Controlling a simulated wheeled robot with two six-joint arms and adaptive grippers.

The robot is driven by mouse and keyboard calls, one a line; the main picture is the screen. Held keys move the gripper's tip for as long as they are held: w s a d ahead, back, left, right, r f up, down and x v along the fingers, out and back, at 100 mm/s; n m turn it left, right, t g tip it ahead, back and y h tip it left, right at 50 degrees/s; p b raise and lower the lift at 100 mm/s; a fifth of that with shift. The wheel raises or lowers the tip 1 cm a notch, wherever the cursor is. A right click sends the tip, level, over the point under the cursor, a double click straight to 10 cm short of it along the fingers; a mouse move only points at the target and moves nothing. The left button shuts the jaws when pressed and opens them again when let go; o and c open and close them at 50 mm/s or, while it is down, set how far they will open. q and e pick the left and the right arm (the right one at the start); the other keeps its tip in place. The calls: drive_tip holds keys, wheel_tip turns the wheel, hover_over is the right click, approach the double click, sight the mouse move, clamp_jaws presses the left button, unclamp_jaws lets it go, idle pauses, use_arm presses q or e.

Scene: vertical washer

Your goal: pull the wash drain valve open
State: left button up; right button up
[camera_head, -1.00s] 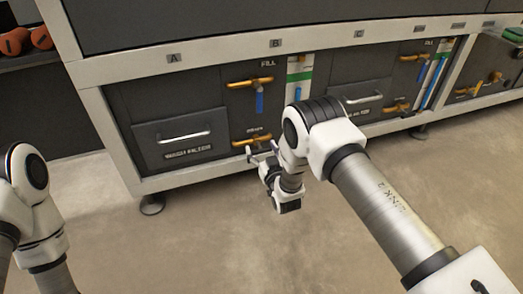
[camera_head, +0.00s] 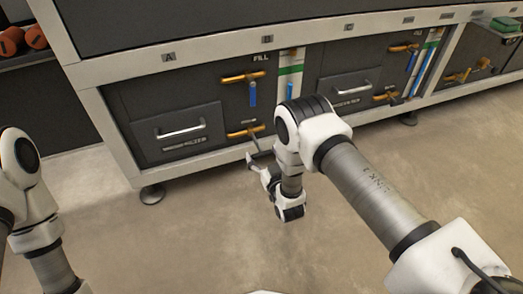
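The lower left orange valve (camera_head: 245,131), under a small label I cannot read, is on the dark panel below the FILL valve. It seems to be the wash drain valve. Its bar handle lies roughly level. My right gripper (camera_head: 259,158) is just below and in front of this valve, with its fingers apart and nothing between them. It appears clear of the handle, though the depth gap is hard to judge. My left arm (camera_head: 30,195) shows at the left edge; its gripper is out of view.
Above is the FILL valve (camera_head: 243,77) with a blue lever (camera_head: 252,94) hanging down. A drawer with a silver handle (camera_head: 181,132) is to the left. A second similar bay with orange valves (camera_head: 386,96) is to the right. The floor (camera_head: 190,235) in front is clear.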

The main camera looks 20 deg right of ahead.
drive_tip(key=shift+o, duration=0.2)
drive_tip(key=s, duration=0.7)
drive_tip(key=shift+s+d, duration=0.15)
drive_tip(key=shift+s, duration=0.1)
drive_tip(key=shift+r, duration=0.1)
